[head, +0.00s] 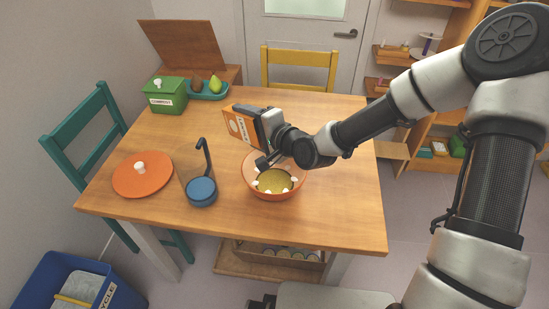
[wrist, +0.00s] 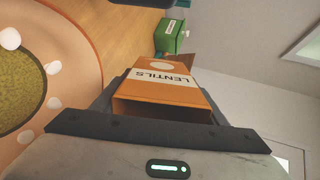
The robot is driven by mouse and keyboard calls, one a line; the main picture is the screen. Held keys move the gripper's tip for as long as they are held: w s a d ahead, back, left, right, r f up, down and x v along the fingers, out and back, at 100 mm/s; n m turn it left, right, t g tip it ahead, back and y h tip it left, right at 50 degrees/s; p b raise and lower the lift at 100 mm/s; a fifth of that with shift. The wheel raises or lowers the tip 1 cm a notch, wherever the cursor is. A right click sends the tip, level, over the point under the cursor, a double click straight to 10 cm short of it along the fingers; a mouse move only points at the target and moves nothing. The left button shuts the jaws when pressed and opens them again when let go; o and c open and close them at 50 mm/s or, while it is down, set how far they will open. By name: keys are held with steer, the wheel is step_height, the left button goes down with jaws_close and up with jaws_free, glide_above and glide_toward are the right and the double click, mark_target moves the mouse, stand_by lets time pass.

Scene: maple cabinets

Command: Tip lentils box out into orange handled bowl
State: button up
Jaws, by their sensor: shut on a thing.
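The orange lentils box (head: 237,126) is in my gripper (head: 262,125), held above the table behind the bowl and tilted onto its side. In the wrist view the box (wrist: 168,84) shows its LENTILS label upside down, between the two dark jaws (wrist: 165,100). Its near end looks open and dark; I see no lentils inside. The orange bowl (head: 259,191) with white dots stands on the table in front of the box and holds a greenish-yellow layer. It also shows at the left of the wrist view (wrist: 88,60). I cannot make out its handle.
An orange lid (head: 142,181) with a white knob lies at the left. A green box (head: 165,97) and teal tray (head: 208,92) with fruit are at the back. The right table side is clear.

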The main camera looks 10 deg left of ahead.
steer(key=shift+a+f+g+h+p, duration=0.15)
steer(key=shift+g+h+p, duration=0.4)
steer(key=shift+p, duration=0.6)
steer(key=shift+w+h+p, duration=0.1)
steer(key=shift+h+p, duration=0.25)
steer(key=shift+p, duration=0.25)
steer(key=shift+g+h+p, duration=0.5)
steer(key=shift+g+p, duration=0.05)
steer(key=shift+p, duration=0.6)
step_height(320, 180, up, 2)
steer(key=g+h+p, duration=0.1)
steer(key=p, duration=0.2)
steer(key=shift+f+g+h+p, duration=0.1)
steer(key=shift+g+h+p, duration=0.45)
steer(key=shift+p, duration=0.4)
steer(key=shift+w+a+f+g+h+p, duration=0.15)
steer(key=shift+a+f+g+h+p, duration=0.2)
steer(key=shift+f+g+h+p, duration=0.35)
steer(key=h+p, duration=0.1)
steer(key=f+g+p, duration=0.1)
steer(key=shift+w+a+h+p, duration=0.3)
steer(key=shift+h+p, duration=0.05)
steer(key=shift+a+r+g+h+p, duration=0.1)
steer(key=shift+r+g+h+p, duration=0.25)
steer(key=shift+p, duration=0.3)
steer(key=shift+w+f+h, duration=0.15)
steer(key=shift+h, duration=0.1)
steer(key=shift+w+a+r+g+h+p, duration=0.15)
steer(key=shift+r+g+h+p, duration=0.75)
steer(key=shift+r, duration=0.05)
